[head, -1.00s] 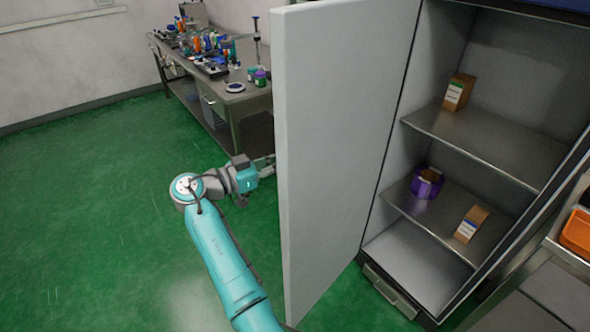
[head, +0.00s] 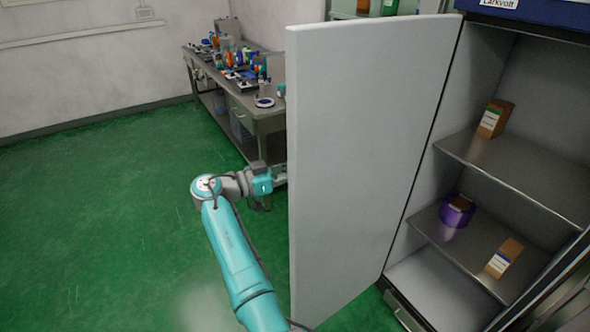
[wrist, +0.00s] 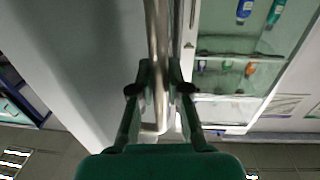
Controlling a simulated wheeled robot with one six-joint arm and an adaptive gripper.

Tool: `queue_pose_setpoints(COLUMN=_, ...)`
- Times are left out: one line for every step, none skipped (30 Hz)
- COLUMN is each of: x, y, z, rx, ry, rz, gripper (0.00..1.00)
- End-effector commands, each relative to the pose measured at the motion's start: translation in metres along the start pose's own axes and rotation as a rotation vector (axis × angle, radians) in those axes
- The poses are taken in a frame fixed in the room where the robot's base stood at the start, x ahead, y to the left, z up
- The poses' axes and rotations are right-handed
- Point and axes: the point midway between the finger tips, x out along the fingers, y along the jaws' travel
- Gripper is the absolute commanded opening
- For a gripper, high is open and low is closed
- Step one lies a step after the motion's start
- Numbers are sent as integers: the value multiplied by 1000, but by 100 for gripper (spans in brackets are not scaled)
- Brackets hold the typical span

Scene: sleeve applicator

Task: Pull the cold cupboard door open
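The cold cupboard door (head: 355,170) is a plain white panel standing wide open on the left of the cupboard. Its inner face shows in the head view. The door handle (wrist: 158,40) is a metal bar in the wrist view, running down between my fingers. My gripper (wrist: 160,75) has one finger on each side of the bar and looks closed on it. In the head view the door's free edge hides my fingertips and the handle. The open cupboard (head: 455,90) shows its shelves on the right.
Inside are a purple roll (head: 456,212), an upper carton (head: 495,118) and a lower carton (head: 504,258) on metal shelves. A cluttered workbench (head: 262,112) stands behind the door. Green floor (head: 90,220) is free at the left.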

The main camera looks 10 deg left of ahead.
Motion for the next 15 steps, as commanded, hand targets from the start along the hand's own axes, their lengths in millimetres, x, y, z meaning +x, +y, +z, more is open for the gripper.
queue_pose_setpoints(x=0, y=0, z=2, rx=-2, ry=-1, rz=0, gripper=27)
queue_pose_setpoints(x=0, y=0, z=2, rx=-2, ry=-1, rz=0, gripper=35)
queue_pose_setpoints(x=0, y=0, z=1, rx=-2, ry=-1, rz=0, gripper=41)
queue_pose_setpoints(x=0, y=0, z=1, rx=-2, ry=-1, rz=0, gripper=41)
queue_pose_setpoints(x=0, y=0, z=1, rx=-2, ry=-1, rz=0, gripper=41)
queue_pose_setpoints(x=0, y=0, z=1, rx=-1, ry=0, rz=0, gripper=41)
queue_pose_setpoints(x=0, y=0, z=1, rx=-1, ry=0, rz=0, gripper=41)
queue_pose_setpoints(x=0, y=0, z=1, rx=-1, ry=0, rz=0, gripper=41)
queue_pose_setpoints(x=0, y=0, z=0, rx=-1, ry=0, rz=0, gripper=41)
queue_pose_setpoints(x=0, y=0, z=0, rx=-1, ry=0, rz=0, gripper=41)
queue_pose_setpoints(x=0, y=0, z=0, rx=-1, ry=0, rz=0, gripper=41)
queue_pose_setpoints(x=-1, y=0, z=0, rx=-1, ry=0, rz=0, gripper=41)
queue_pose_setpoints(x=-2, y=0, z=0, rx=0, ry=0, rz=0, gripper=41)
queue_pose_setpoints(x=-4, y=0, z=0, rx=0, ry=0, rz=-1, gripper=41)
queue_pose_setpoints(x=-7, y=0, z=0, rx=0, ry=0, rz=-1, gripper=41)
